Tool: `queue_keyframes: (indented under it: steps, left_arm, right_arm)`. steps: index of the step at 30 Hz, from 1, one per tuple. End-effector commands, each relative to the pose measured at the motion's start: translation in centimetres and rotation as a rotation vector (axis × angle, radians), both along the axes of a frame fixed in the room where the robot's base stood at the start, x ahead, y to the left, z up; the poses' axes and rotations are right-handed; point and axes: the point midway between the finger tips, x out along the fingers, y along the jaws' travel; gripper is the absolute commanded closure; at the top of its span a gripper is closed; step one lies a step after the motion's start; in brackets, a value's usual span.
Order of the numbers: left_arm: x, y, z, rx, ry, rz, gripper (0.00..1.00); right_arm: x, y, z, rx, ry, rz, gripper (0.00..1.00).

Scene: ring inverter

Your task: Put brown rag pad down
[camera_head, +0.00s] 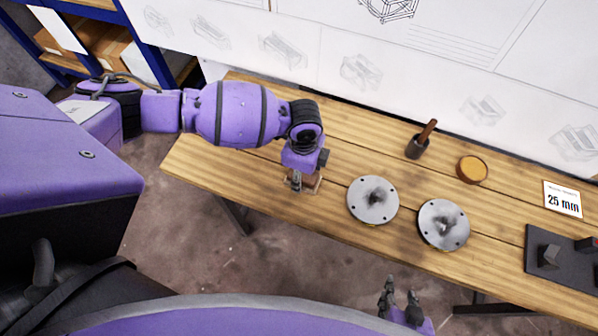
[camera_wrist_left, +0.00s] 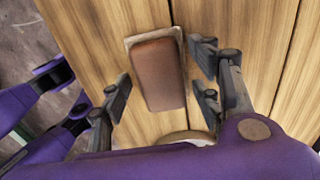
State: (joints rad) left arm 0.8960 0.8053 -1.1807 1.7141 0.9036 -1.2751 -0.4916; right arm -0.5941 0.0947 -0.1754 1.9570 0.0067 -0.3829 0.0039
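The brown rag pad (camera_wrist_left: 158,75) lies on a pale, thin-rimmed base (camera_wrist_left: 150,36) on the wooden table in the left wrist view. My left gripper (camera_wrist_left: 160,88) is open, with fingers on both sides of the pad and visible gaps to it. In the head view my left gripper (camera_head: 297,181) is low over the table's left part, and it hides most of the pad there. My right gripper (camera_head: 400,293) is at the bottom, in front of the table's near edge, with its fingers apart and nothing between them.
Two round grey metal discs (camera_head: 373,199) (camera_head: 443,224) lie right of my left gripper. A brush in a dark cup (camera_head: 416,147), an orange-topped round tin (camera_head: 471,169), a "25 mm" card (camera_head: 562,198) and a dark plate with blocks (camera_head: 548,272) are further right. The table's left end is bare.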

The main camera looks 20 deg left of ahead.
Motion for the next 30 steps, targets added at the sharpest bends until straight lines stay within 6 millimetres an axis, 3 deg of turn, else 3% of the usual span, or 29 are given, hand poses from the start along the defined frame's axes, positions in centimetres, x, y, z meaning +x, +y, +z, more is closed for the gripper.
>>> queue_keyframes:
  steps: [8,21,30]
  left_arm:
    - [0.1,0.0,0.9,0.0,-0.003,-0.001,0.43]
    - [0.2,0.1,9.8,0.001,-0.006,-0.002,0.43]
    - [0.1,0.0,12.4,0.0,-0.003,-0.001,0.43]
  right_arm:
    - [0.2,0.1,0.3,0.003,-0.005,-0.003,0.6]
    - [1.2,0.9,1.4,0.02,-0.024,-0.007,0.6]
    - [0.4,0.7,1.1,0.015,-0.011,-0.006,0.6]
